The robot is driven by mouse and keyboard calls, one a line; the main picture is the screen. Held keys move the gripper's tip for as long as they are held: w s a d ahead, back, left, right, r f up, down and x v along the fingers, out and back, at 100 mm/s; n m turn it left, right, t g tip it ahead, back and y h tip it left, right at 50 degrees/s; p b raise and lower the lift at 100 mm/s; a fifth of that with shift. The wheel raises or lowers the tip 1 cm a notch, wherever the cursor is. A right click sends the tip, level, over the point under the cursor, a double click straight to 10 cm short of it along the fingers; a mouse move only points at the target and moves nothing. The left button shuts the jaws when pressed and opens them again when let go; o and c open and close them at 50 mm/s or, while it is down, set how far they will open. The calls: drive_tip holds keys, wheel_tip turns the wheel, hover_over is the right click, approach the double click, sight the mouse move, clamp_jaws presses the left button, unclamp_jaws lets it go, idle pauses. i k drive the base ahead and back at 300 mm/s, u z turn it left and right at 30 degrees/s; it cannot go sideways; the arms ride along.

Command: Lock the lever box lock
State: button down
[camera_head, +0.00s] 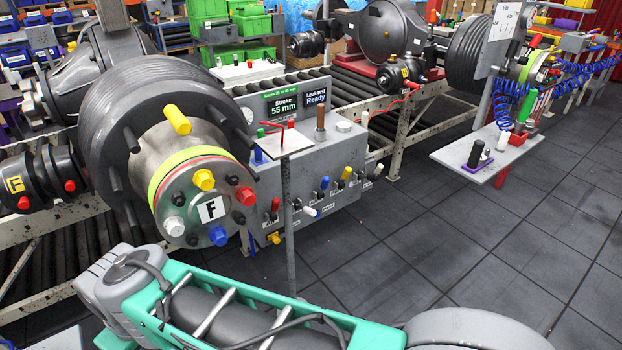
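The lever box (331,160) is a grey box beside the roller line, in the middle of the view. Its sloping front carries a row of small levers with coloured tips, including a red lever (275,205), a white lever (310,211), a blue lever (325,182) and a yellow lever (346,173). A small yellow part (273,238) sits low at the box's left end; I cannot tell whether it is the lock. The lock's state is not clear. My green and grey arm crosses the bottom foreground, apart from the box. My gripper is not seen.
A thin grey post with a small plate (283,142) stands before the box's left part. A large hub marked F (205,195) juts out at left. A display (283,104) reads "Stroke 55 mm". A grey shelf (485,155) is at right. The tiled floor (440,235) is clear.

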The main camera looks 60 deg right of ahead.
sight(274, 236)
drive_tip(key=u, duration=0.1)
drive_tip(key=k, duration=0.55)
drive_tip(key=z, duration=1.45)
drive_tip(key=i, duration=1)
drive_tip(key=z, duration=0.55)
